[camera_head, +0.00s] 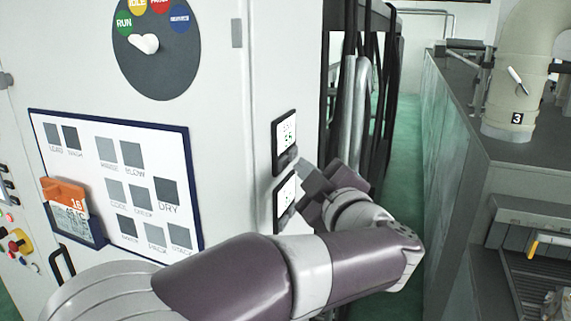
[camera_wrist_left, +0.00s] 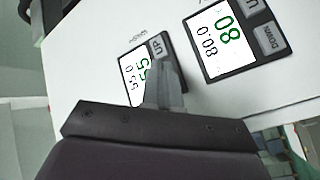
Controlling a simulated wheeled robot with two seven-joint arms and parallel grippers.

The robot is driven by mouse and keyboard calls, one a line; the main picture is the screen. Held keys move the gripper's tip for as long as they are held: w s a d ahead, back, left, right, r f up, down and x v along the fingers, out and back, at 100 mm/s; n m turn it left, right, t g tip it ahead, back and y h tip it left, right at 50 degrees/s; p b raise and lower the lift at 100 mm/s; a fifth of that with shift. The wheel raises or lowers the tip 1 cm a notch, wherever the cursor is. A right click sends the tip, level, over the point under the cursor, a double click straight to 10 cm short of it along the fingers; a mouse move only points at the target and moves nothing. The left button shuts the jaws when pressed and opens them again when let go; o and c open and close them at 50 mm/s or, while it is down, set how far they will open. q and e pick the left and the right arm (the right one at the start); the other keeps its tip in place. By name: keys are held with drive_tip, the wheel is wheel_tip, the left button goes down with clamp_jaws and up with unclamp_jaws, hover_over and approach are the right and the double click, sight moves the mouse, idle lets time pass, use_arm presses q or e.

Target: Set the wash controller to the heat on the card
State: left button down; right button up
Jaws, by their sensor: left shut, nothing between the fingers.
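Two wash controllers hang on the white cabinet's side face: an upper one (camera_head: 285,141) and a lower one (camera_head: 284,203), each with a lit screen. In the left wrist view one controller (camera_wrist_left: 132,68) shows green digits like 55, with an UP button. The other (camera_wrist_left: 212,68) shows digits like 80 or 08, with a DOWN button and part of another. My left gripper (camera_head: 308,174) is shut and empty, beside the upper controller's lower edge. Its fingertips (camera_wrist_left: 166,84) overlap the 55 controller; contact is unclear. An orange-topped card (camera_head: 70,216) has small, hard-to-read print. My right gripper is not in view.
A round dial (camera_head: 155,45) with a white pointer and a board of grey labelled squares (camera_head: 125,185) are on the cabinet front. A green floor aisle (camera_head: 405,150) runs right of the cabinet. Grey machinery (camera_head: 460,190) stands beyond it.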

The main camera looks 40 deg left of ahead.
use_arm(q)
drive_tip(key=shift+s+a, duration=0.1)
drive_tip(key=shift+a, duration=0.25)
drive_tip(key=shift+s+a, duration=0.1)
drive_tip(key=shift+a, duration=0.25)
idle(0.6)
drive_tip(key=shift+d, duration=0.15)
drive_tip(key=shift+w+d, duration=0.2)
drive_tip(key=shift+d, duration=0.4)
drive_tip(key=d, duration=0.2)
drive_tip(key=w+d, duration=0.1)
drive_tip(key=d, duration=0.1)
drive_tip(key=shift+w+d, duration=0.1)
drive_tip(key=shift+d, duration=0.3)
idle(2.4)
